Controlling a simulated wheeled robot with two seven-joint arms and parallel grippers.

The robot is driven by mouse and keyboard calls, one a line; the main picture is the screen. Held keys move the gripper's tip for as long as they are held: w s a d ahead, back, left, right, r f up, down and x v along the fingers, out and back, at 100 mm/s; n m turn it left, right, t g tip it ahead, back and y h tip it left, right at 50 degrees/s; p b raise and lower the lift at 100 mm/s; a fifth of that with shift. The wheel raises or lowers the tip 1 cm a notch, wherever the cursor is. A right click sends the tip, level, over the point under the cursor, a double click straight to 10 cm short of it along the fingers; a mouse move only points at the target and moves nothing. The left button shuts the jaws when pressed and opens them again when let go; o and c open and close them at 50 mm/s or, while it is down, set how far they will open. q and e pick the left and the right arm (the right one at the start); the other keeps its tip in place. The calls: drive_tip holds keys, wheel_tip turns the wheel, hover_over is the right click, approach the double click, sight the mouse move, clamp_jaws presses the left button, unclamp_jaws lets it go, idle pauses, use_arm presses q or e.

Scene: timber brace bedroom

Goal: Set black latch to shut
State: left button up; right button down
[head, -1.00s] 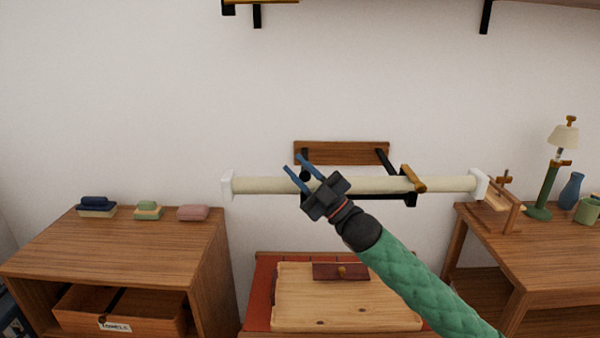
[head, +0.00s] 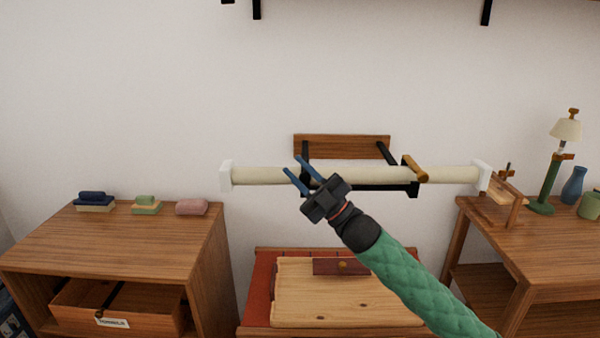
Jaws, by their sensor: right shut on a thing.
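A cream roller (head: 380,176) with white end caps rests across a black wall bracket (head: 370,188) with a wooden back board (head: 345,147). My right gripper (head: 291,168), with blue fingers and a dark body, is at the roller's left part, in front of it. It is shut on the black latch, which is mostly hidden by the fingers and the gripper body, so its exact position cannot be told. A matching orange-brown latch (head: 414,168) lies across the roller at the right. My left gripper is not in view.
A wooden cabinet (head: 120,240) with folded cloths and soap-like blocks stands at the left. A wooden desk (head: 540,245) with a lamp (head: 545,185) and vases stands at the right. A low chest with a pale board (head: 345,300) sits below the roller.

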drive_tip(key=shift+s+a+f, duration=0.15)
drive_tip(key=shift+f, duration=0.1)
drive_tip(key=c, duration=1.6)
unclamp_jaws()
drive_tip(key=o, duration=0.4)
drive_tip(key=shift+r, duration=0.1)
drive_tip(key=shift+c, duration=0.2)
drive_tip(key=v, duration=0.8)
drive_tip(key=shift+b, duration=0.4)
drive_tip(key=shift+a, duration=0.1)
